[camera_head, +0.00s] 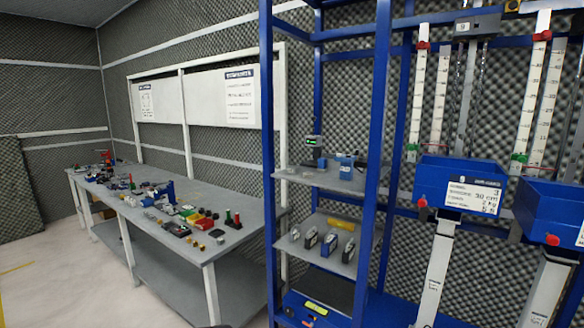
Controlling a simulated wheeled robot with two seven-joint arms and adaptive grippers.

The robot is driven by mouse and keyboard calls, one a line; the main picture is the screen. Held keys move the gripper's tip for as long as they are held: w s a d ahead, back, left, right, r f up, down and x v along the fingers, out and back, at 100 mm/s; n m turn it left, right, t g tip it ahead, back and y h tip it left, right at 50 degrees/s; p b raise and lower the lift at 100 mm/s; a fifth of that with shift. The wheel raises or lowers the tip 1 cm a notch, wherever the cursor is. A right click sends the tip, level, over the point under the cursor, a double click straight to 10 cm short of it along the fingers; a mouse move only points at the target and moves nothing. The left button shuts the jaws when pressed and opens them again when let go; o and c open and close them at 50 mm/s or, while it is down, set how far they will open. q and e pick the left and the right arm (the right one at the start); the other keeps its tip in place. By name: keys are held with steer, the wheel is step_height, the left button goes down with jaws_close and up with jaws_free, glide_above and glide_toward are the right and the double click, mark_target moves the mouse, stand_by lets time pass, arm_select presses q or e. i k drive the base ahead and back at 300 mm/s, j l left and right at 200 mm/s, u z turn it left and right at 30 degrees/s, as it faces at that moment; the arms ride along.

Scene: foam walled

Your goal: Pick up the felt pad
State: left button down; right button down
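I cannot pick out the felt pad for certain at this size. Many small items lie on the long grey workbench (228,247) at the left, too small to name. A dark flat surface (330,288) shows low in the blue rack (268,130), but I cannot tell what it is. Neither of my grippers is in view.
The rack's middle shelves (325,180) hold small devices. Blue bins (460,185) hang at the right with white measuring scales (530,95) above. Pale open floor (60,275) lies left of the workbench. Foam walls (60,90) close off the back.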

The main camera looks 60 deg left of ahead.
mark_target(322, 162)
steer(key=u, duration=1.8)
steer(key=z, duration=1.05)
steer(key=i+j, duration=0.15)
steer(key=j, duration=0.15)
steer(key=i+j, duration=0.1)
steer(key=j, duration=0.15)
